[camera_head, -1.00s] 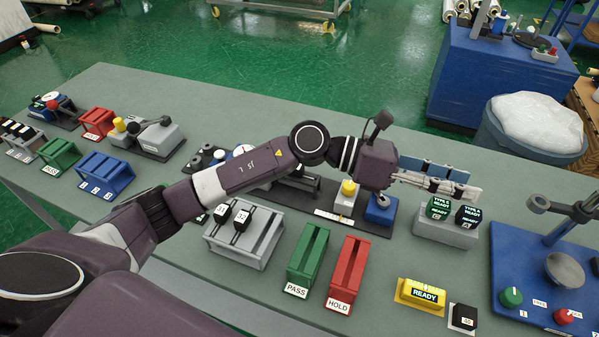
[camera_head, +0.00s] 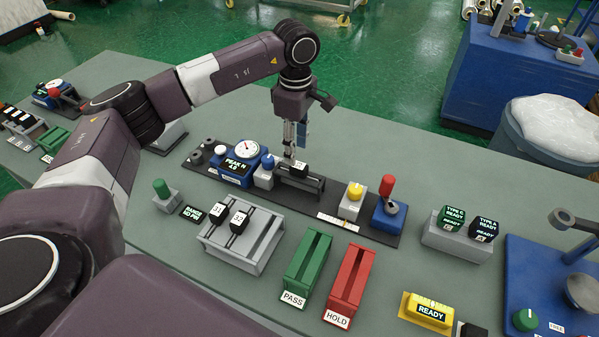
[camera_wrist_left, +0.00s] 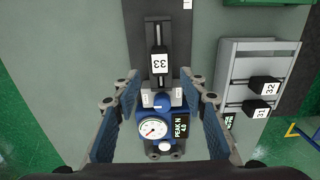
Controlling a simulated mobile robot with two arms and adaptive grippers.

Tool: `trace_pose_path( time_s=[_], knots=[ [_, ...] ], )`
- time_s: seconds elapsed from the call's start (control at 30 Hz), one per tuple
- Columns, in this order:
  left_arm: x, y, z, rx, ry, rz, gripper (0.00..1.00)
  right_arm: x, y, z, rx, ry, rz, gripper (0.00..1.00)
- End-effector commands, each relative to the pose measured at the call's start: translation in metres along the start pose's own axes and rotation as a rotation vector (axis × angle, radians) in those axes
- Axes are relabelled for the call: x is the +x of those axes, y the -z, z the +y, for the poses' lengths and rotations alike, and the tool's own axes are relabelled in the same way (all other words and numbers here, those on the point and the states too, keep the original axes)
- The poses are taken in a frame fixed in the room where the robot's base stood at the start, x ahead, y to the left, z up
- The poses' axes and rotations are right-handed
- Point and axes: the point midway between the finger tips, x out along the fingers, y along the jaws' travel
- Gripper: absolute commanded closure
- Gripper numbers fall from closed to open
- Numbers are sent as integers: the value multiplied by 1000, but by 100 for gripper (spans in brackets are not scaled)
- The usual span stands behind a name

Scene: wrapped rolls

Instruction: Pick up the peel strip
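A black strip tagged 33 (camera_head: 302,169) lies on the dark bar of the test fixture (camera_head: 318,187); the strip also shows in the left wrist view (camera_wrist_left: 159,63). Two similar tagged pieces, 32 (camera_head: 238,219) and 31 (camera_head: 220,211), sit in a grey rack (camera_head: 262,241). My left gripper (camera_head: 294,150) points down near strip 33. In the left wrist view its fingers (camera_wrist_left: 163,92) are spread wide and empty. There, strip 33 lies beyond the fingertips and the dial gauge (camera_wrist_left: 153,129) shows between the fingers. My right gripper is not in view.
A green PASS tray (camera_head: 306,265) and a red HOLD tray (camera_head: 350,283) stand in front of the fixture. A yellow knob (camera_head: 355,191) and a red-handled lever (camera_head: 387,187) are to its right. Bare table lies behind the fixture.

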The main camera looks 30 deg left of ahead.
Motion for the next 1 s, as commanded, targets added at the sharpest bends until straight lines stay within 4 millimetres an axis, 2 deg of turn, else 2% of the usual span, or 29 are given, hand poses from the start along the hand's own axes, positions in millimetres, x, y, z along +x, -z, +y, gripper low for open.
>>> trace_pose_path(
  time_s=[0.23,0.4,0.67,1.0],
  knots=[
    [28,-7,-2,1,5,-1,61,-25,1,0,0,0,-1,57],
    [49,-7,-1,-1,2,-2,61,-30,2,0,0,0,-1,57],
    [54,-8,0,0,0,-3,61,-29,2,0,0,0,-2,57],
    [53,-8,0,0,0,-3,97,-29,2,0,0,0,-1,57]
  ],
)
